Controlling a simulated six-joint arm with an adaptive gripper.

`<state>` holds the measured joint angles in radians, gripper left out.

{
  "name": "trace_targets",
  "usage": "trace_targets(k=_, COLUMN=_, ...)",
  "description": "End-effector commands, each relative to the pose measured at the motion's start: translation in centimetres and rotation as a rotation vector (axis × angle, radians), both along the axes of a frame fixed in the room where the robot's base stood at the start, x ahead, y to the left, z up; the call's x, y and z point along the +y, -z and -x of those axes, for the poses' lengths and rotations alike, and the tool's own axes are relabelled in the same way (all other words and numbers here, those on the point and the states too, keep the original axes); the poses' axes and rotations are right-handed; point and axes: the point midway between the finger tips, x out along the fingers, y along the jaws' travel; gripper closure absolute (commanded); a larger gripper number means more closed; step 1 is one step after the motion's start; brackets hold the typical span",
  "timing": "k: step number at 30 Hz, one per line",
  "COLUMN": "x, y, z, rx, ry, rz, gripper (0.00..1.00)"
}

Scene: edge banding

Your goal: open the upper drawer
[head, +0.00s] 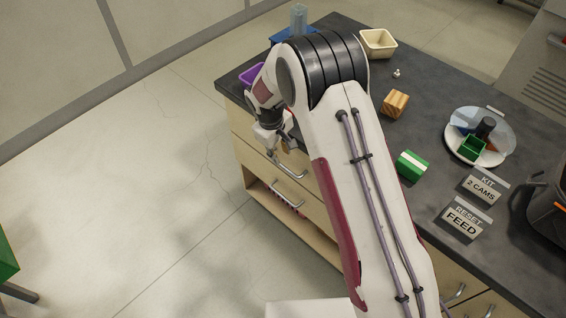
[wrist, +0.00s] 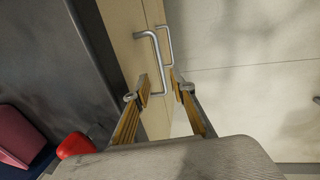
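The upper drawer (head: 242,123) is a light wood front just under the dark worktop and looks shut. Its silver bar handle (head: 291,172) shows just below my gripper (head: 283,140), and my arm hides part of the drawer front. In the wrist view, my gripper (wrist: 160,86) has its two yellow-lined fingers spread apart. The upper handle (wrist: 154,58) stands just ahead, its near end between the fingertips. I cannot tell whether a finger touches it. Nothing is gripped.
A second handle (head: 288,197) sits lower, above an open shelf with red items. The floor left of the cabinet is clear.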

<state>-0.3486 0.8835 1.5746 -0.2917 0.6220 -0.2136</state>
Motion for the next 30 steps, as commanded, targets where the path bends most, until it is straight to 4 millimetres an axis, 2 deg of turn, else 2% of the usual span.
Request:
trace_targets(k=18, x=-0.8, y=6.0, z=-0.7, rx=0.002, ry=0.001, rz=0.001, gripper=0.75)
trace_targets(k=30, x=-0.9, y=6.7, z=-0.9, rx=0.0, ry=0.0, rz=0.0, gripper=0.75)
